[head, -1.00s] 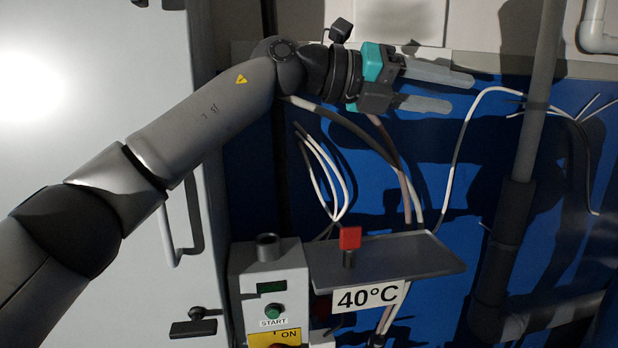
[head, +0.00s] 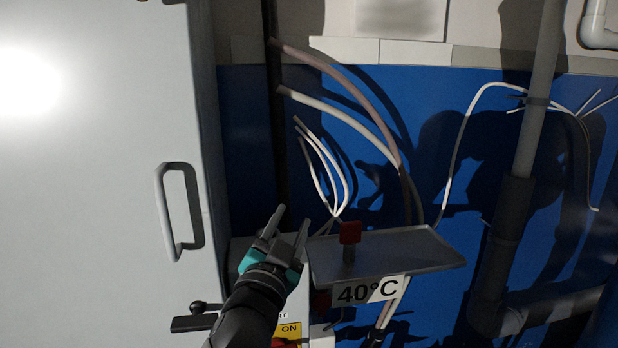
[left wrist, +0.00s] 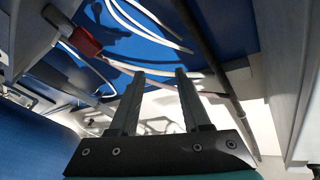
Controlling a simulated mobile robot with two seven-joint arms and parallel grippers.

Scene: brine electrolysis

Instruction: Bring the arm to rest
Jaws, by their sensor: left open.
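My left gripper (head: 288,229) is open, with nothing between its fingers. In the head view it points up and stands in front of the control box (head: 318,333), hiding most of its front. In the left wrist view the two fingers (left wrist: 156,84) are apart, with only background between them. My right gripper is not in view.
A grey shelf (head: 420,246) with a red-topped knob (head: 350,233) and a 40°C label is right of the gripper. A grey cabinet door with a handle (head: 163,215) is left. Loose cables (head: 350,110) hang above. A thick pipe (head: 512,210) stands right.

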